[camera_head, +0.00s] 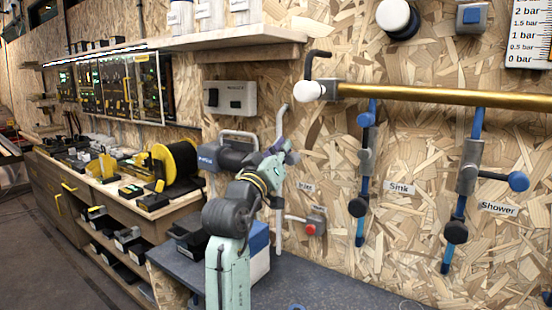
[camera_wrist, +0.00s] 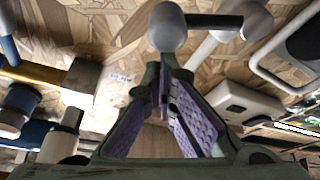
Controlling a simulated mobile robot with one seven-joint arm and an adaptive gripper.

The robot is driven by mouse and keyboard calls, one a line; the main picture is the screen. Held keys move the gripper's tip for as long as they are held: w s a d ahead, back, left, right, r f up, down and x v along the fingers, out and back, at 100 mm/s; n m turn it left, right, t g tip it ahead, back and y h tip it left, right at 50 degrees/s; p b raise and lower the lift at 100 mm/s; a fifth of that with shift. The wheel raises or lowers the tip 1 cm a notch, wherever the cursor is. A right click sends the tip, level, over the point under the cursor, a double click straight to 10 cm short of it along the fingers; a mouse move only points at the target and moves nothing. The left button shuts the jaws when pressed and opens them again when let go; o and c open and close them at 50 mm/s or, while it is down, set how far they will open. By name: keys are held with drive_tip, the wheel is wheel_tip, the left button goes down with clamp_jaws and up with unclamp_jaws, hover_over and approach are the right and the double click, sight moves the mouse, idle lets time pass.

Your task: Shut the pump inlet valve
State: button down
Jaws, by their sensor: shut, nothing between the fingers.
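In the wrist view, which looks upside down, a valve lever with a pale grey round knob (camera_wrist: 167,27) and a dark bar (camera_wrist: 214,21) runs sideways to a grey valve body (camera_wrist: 248,17) on a pale pipe. This looks like the inlet valve. My gripper (camera_wrist: 162,85) is shut and empty, its purple-padded fingertips close to the knob; I cannot tell if they touch. In the head view my gripper (camera_head: 287,152) is beside the pale upright pipe (camera_head: 280,122), above a label reading Inlet (camera_head: 305,187), and mostly hides the valve. The pump (camera_head: 229,155) is behind my arm.
A switch box (camera_head: 230,97) is on the wall at upper left. A red button (camera_head: 310,229) sits lower down. A shelf (camera_head: 245,45) overhangs.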

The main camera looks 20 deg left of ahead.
sight(294, 159)
drive_tip(key=f+m+b, duration=0.1)
drive_tip(key=d+m+h+b, duration=0.1)
drive_tip(key=m, duration=0.1)
drive_tip(key=f+m+h+b, duration=0.1)
drive_tip(key=m, duration=0.1)
drive_tip(key=shift+s+d+f, duration=0.3)
drive_tip(key=shift+d+f+b, duration=0.15)
drive_tip(key=shift+f+b, duration=0.1)
drive_tip(key=shift+b, duration=0.35)
drive_tip(key=shift+f, duration=0.1)
drive_tip(key=shift+d, duration=0.1)
